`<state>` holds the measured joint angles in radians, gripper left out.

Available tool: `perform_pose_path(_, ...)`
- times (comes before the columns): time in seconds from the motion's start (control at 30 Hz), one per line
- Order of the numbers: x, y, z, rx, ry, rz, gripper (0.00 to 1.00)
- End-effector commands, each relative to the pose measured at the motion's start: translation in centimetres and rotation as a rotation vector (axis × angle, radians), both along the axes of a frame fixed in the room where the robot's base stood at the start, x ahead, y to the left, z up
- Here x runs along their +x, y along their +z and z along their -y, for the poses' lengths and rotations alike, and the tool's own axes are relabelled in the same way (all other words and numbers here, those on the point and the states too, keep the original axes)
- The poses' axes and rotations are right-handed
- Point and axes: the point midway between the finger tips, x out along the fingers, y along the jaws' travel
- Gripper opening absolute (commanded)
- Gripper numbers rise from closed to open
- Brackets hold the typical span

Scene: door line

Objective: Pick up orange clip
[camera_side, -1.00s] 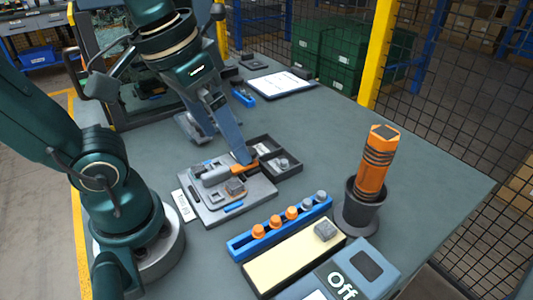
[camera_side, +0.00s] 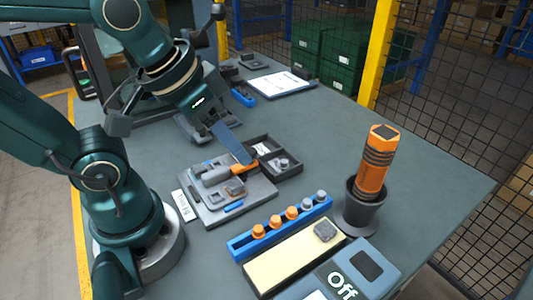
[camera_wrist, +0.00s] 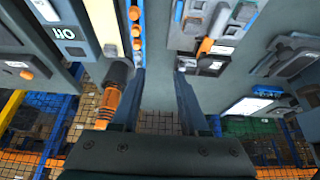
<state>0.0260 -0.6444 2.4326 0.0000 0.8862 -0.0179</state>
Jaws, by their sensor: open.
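The orange clip (camera_side: 243,169) lies at the upper right part of a grey fixture plate (camera_side: 212,211), beside a grey cylindrical part. In the wrist view the orange clip (camera_wrist: 205,47) shows beyond and to the right of my right fingertip. My gripper (camera_side: 248,160) reaches down from the upper left, and its visible finger ends close by the clip in the side view. Whether it touches cannot be told. In the wrist view my gripper (camera_wrist: 162,72) has its two fingers wide apart with only bare bench between them. The side view hides the second finger.
A dark divided tray (camera_side: 290,168) adjoins the fixture. A blue rack (camera_side: 240,249) with orange and grey knobs stands in front. An orange flashlight (camera_side: 376,160) stands upright in a dark cup (camera_side: 360,212) at right. Bare bench lies behind and right of the tray.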

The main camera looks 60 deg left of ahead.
Motion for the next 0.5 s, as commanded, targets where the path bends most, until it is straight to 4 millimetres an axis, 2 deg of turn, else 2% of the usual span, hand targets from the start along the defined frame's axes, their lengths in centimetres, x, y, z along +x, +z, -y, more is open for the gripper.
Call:
perform_pose_path(0.27, 2.0, -3.4, 2.9, 0.015, -0.122, -0.232, 0.44)
perform_pose_path(0.5, 1.7, -7.1, 5.0, 0.053, -0.215, -0.403, 0.44)
